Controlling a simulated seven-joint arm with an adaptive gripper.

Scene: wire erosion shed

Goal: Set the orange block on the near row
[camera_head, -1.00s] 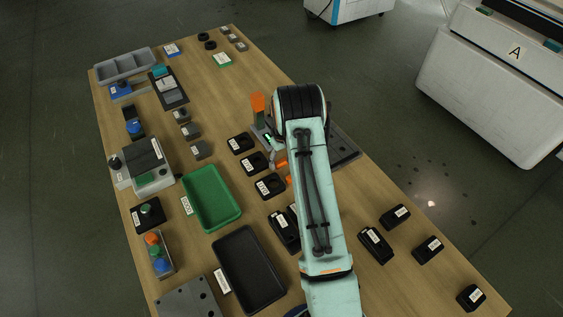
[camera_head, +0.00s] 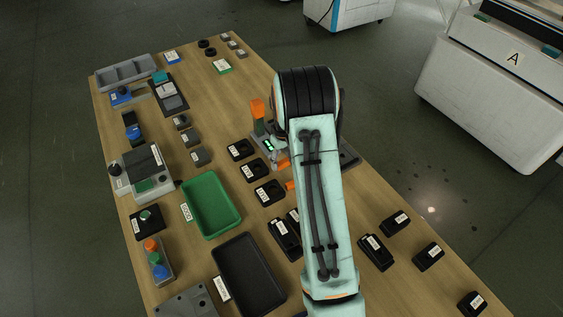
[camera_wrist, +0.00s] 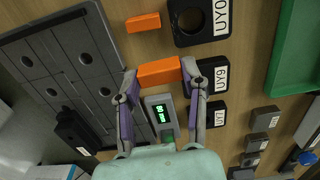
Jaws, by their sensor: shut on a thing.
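My gripper (camera_wrist: 159,75) is shut on an orange block (camera_wrist: 159,72), with one purple-padded finger at each end of it. I cannot tell whether the block touches the table. A second, smaller-looking orange block (camera_wrist: 143,22) lies apart from the gripper in the wrist view. In the head view, my gripper (camera_head: 279,150) is partly hidden by my arm. The held block (camera_head: 283,163) shows beside the arm, and the other orange block (camera_head: 290,185) peeks out closer to the camera. I cannot tell which marked line or holder is the near row.
Black labelled holders (camera_head: 254,169) stand left of the gripper. A device with a green display (camera_wrist: 161,112) is close to the fingers. A grey plate with holes (camera_wrist: 50,62) lies beside them. A green tray (camera_head: 211,205) and a black tray (camera_head: 249,275) stand further left.

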